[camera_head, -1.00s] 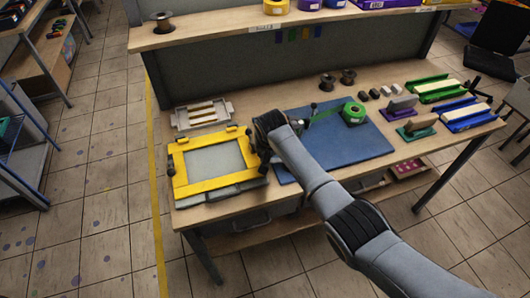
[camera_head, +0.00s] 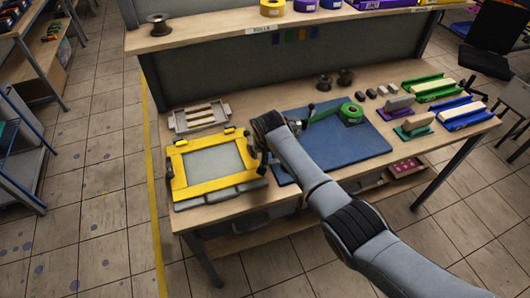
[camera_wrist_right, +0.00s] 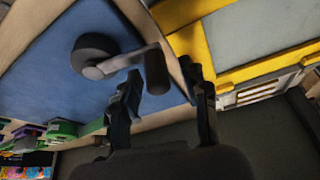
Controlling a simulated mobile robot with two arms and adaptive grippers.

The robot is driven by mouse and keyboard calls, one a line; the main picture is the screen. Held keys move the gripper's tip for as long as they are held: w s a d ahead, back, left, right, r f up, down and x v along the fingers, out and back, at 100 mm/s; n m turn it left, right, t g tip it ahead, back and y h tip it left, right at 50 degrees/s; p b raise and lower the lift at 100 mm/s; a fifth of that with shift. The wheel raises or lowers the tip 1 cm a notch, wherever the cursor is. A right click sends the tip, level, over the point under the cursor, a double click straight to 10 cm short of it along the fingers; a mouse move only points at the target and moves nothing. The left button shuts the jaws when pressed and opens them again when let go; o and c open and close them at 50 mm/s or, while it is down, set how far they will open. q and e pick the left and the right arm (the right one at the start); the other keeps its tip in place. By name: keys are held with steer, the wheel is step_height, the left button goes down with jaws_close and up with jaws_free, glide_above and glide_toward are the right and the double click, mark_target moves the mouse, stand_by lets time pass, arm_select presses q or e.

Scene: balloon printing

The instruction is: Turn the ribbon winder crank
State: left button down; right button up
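The ribbon winder shows in the right wrist view as a dark round hub (camera_wrist_right: 92,52) with a grey crank arm (camera_wrist_right: 125,62) ending in a dark knob (camera_wrist_right: 156,74). My right gripper (camera_wrist_right: 162,78) is open there. The knob lies in the gap between its fingertips, nearer the left finger; I cannot tell whether they touch. In the head view my right gripper (camera_head: 260,155) points down between the yellow frame and the blue mat, and my wrist hides most of the winder. A green ribbon roll (camera_head: 351,113) sits on the mat. My left gripper is not in view.
The yellow frame (camera_head: 180,180) lies close to the left of my gripper. The blue mat (camera_head: 355,145) is mostly clear. Coloured holders (camera_head: 464,112) fill the table's right side. A shelf (camera_head: 215,35) runs along the back.

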steer(key=v, duration=1.2)
stand_by(0.5)
